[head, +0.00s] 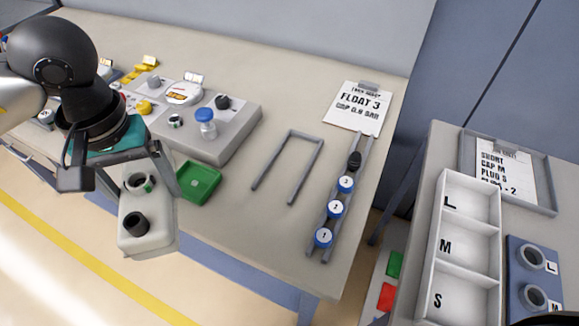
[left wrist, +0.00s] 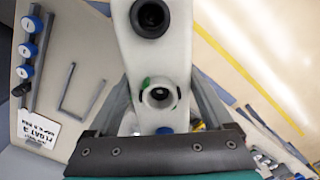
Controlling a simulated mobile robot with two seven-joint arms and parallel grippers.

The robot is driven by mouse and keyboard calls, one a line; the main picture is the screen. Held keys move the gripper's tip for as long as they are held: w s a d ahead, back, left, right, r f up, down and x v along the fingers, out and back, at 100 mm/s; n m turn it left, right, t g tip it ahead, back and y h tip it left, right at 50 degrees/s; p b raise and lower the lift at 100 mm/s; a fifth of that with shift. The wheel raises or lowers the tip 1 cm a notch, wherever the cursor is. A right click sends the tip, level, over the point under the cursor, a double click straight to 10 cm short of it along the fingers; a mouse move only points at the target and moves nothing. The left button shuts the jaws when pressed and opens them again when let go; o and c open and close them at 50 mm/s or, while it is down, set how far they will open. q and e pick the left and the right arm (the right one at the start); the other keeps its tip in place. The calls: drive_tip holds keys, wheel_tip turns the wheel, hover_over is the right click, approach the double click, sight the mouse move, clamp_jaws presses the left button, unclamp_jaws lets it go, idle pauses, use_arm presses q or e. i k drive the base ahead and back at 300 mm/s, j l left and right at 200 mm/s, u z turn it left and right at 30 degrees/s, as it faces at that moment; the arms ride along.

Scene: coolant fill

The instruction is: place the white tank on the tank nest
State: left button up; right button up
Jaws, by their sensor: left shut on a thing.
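The white tank (head: 160,217) is held by my left gripper (head: 128,182), in front of the table's near edge in the head view. My right gripper is not visible.
A green tray (head: 199,183) and a grey block with small parts (head: 222,135) lie left of the frame. A rail with numbered blue caps (head: 335,209) and a note (head: 358,108) are right of it. A white L/M/S bin (head: 470,238) stands on another table.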

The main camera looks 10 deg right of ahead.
sight(290, 165)
drive_tip(key=i+j, duration=0.15)
drive_tip(key=j, duration=0.15)
drive_tip(key=i+j, duration=0.2)
drive_tip(key=j, duration=0.15)
drive_tip(key=i+j, duration=0.15)
drive_tip(key=j, duration=0.15)
drive_tip(key=j+z, duration=0.15)
drive_tip(key=z, duration=0.2)
drive_tip(key=i+j+z, duration=0.1)
drive_tip(key=z, duration=0.3)
drive_tip(key=j+z, duration=0.35)
drive_tip(key=l+z, duration=0.1)
drive_tip(key=z, duration=1.65)
